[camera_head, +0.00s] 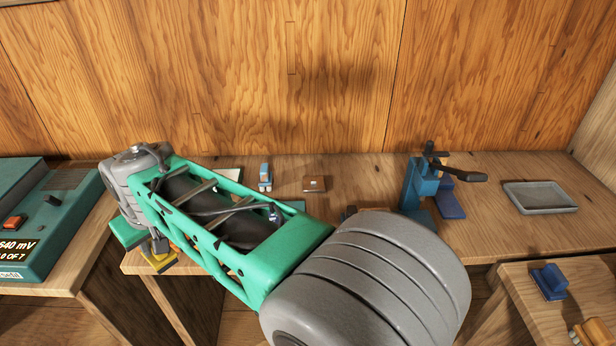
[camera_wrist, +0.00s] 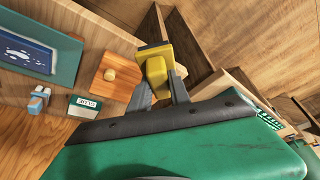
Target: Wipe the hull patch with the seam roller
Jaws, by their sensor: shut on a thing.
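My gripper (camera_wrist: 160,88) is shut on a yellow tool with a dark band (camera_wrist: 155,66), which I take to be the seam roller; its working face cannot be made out. In the head view my gripper (camera_head: 158,243) and the yellow tool (camera_head: 157,262) are at the lower left, by the bench's front edge. The likely hull patch is a dark blue panel with white blotches (camera_wrist: 26,57) in a teal frame, at the left of the wrist view, apart from the tool. My arm hides most of it in the head view.
An orange wooden block with a knob (camera_wrist: 115,77), a glue box (camera_wrist: 84,107) and a small blue-and-grey item (camera_wrist: 38,100) stand near the panel. A blue vise (camera_head: 418,187) and a grey tray (camera_head: 540,198) are at right. A teal meter (camera_head: 42,225) stands at left.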

